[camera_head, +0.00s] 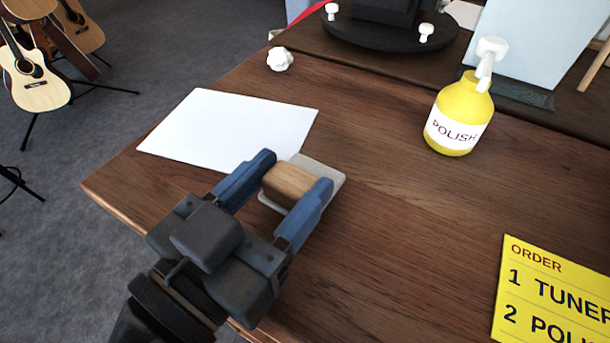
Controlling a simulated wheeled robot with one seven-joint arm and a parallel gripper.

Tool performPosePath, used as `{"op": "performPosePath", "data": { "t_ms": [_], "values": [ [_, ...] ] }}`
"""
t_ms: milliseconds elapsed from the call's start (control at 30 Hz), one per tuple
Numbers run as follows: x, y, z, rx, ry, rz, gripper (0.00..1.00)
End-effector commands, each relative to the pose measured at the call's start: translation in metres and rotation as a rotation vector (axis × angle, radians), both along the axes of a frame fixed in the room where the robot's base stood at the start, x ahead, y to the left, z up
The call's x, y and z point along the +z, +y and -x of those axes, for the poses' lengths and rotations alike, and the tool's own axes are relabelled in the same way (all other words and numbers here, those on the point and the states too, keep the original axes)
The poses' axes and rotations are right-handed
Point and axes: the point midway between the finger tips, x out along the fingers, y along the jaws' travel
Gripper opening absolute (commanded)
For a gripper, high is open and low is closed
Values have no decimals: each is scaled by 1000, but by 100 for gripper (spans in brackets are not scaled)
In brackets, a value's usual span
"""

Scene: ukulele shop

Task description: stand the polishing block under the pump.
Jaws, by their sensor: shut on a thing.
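The polishing block (290,184) has a wooden top over a pale, whitish base. My gripper (289,183) is shut on its wooden part, with one blue finger on each side. The block is over the near left part of the table; I cannot tell whether its base touches the wood. The pump (485,61) is a white head on a yellow bottle labelled POLISH (457,112), upright at the back right.
A white sheet of paper (228,128) lies left of the block, with a crumpled white ball (279,59) behind it. A yellow order card (556,292) is at the lower right. A dark round stand (388,35) is at the back. Bare wood lies between block and bottle.

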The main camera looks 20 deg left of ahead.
Motion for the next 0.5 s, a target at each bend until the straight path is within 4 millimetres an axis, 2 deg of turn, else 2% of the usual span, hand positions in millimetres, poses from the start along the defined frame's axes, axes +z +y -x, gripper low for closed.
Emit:
{"op": "performPosePath", "data": {
  "t_ms": [100,500],
  "values": [
    [-10,0,0,1,0,0,27],
    [-11,0,0,1,0,0,27]
  ]
}}
